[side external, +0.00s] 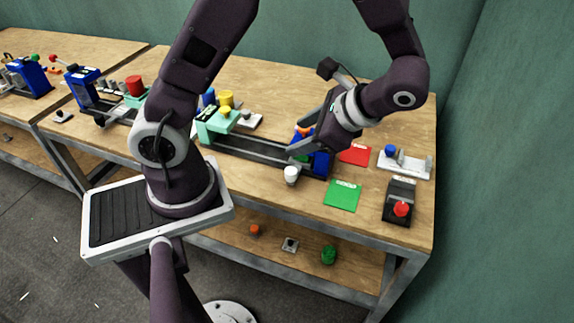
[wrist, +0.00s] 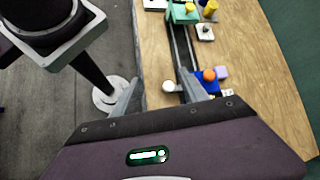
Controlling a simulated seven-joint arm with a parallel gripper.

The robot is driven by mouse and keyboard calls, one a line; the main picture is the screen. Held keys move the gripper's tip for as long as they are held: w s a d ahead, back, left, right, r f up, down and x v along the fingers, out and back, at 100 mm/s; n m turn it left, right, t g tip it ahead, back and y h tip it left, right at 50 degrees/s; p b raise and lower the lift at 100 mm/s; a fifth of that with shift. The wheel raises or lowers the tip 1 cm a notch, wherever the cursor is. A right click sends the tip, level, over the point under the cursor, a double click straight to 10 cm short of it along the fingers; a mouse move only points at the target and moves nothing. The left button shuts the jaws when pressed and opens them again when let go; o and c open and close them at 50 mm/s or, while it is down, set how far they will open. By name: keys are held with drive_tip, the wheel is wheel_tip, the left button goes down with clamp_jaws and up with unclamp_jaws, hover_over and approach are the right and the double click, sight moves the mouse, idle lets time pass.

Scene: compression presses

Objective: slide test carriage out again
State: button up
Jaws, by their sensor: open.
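A press unit with a long dark rail (side external: 250,147) lies on the nearest wooden bench. A mint-green block (side external: 215,125) with a yellow knob on top sits at the rail's left end, and it is at the top of the wrist view (wrist: 183,14). A blue body (side external: 320,162) with an orange knob is at the right end, partly hidden by my gripper. A white round knob (side external: 291,174) stands at the rail's front side near that blue end. My gripper (side external: 300,135) is open and empty above the blue end. I cannot tell which part is the test carriage.
A red card (side external: 355,155) and a green card (side external: 342,195) lie to the right. A black box with a red button (side external: 401,210) and a white fixture with a blue knob (side external: 405,163) stand beyond. More presses stand on benches to the left.

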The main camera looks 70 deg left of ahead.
sight(294, 178)
drive_tip(key=a+f+m+t+y, duration=0.1)
drive_tip(key=f+m+y, duration=0.2)
drive_tip(key=f, duration=0.3)
drive_tip(key=w+a+f+m+t+y, duration=0.1)
drive_tip(key=f+m+y, duration=0.2)
drive_tip(key=f, duration=0.4)
drive_tip(key=a+f+m+t+y, duration=0.1)
drive_tip(key=a+f+m+y, duration=0.1)
drive_tip(key=f+m+y, duration=0.2)
drive_tip(key=shift+w+f+t, duration=0.15)
drive_tip(key=shift+f+t, duration=0.05)
drive_tip(key=shift+f, duration=0.4)
drive_tip(key=shift+w+f+t, duration=0.1)
drive_tip(key=shift+f+t, duration=0.1)
drive_tip(key=shift+f, duration=0.4)
drive_tip(key=shift+a+f+m, duration=0.15)
drive_tip(key=shift+a+m, duration=0.15)
drive_tip(key=shift+a, duration=0.05)
drive_tip(key=a, duration=0.6)
drive_tip(key=shift+a, duration=0.3)
drive_tip(key=shift+c, duration=0.2)
clamp_jaws()
drive_tip(key=shift+s, duration=0.1)
